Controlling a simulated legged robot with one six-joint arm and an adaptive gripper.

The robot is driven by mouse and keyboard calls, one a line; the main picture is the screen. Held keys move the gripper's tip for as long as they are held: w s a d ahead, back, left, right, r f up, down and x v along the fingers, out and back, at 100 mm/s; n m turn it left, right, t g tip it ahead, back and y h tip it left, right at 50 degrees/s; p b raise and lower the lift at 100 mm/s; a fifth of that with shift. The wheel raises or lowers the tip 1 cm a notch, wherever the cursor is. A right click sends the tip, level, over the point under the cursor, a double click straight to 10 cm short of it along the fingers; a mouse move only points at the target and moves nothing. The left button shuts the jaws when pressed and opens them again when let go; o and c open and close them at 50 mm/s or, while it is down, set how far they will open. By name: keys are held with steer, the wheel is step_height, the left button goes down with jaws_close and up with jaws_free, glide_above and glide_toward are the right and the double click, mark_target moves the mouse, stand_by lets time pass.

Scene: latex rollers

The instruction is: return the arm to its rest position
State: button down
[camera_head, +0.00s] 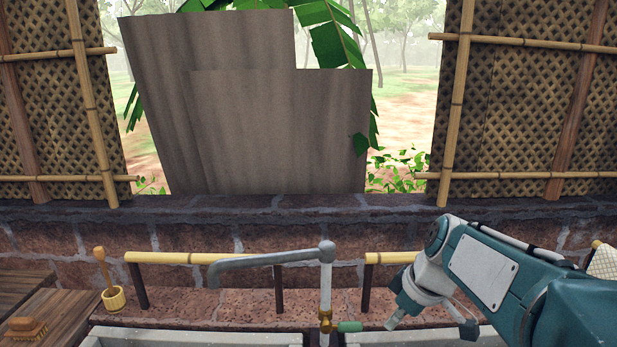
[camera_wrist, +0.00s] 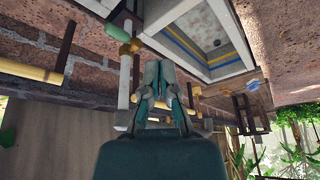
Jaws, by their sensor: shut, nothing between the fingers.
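My arm reaches in from the right side of the head view, with its teal link bent down at a grey wrist joint. My gripper shows clearly in the wrist view (camera_wrist: 159,68), where its two teal fingers are together and hold nothing. In the head view the arm's end hangs over the right basin (camera_head: 440,338), right of the tap's green handle (camera_head: 349,327). In the wrist view the fingers overlap the picture of the grey pipe (camera_wrist: 124,85) and the basin's rim (camera_wrist: 165,45); I cannot tell the exact gap.
A grey tap pipe (camera_head: 326,285) with a long spout stands between two basins. Bamboo rails (camera_head: 190,258) run before the brick wall (camera_head: 200,238). A wooden cup (camera_head: 113,298) with a handled tool and a brush (camera_head: 26,327) sit at left. Corrugated sheets (camera_head: 270,130) stand behind.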

steer(key=s+a+m+t+h, duration=0.1)
steer(key=s+m+t+h, duration=0.2)
steer(key=s+m, duration=0.7)
steer(key=s, duration=0.7)
steer(key=shift+f, duration=0.35)
steer(key=shift+d, duration=0.25)
steer(key=shift+a, duration=0.1)
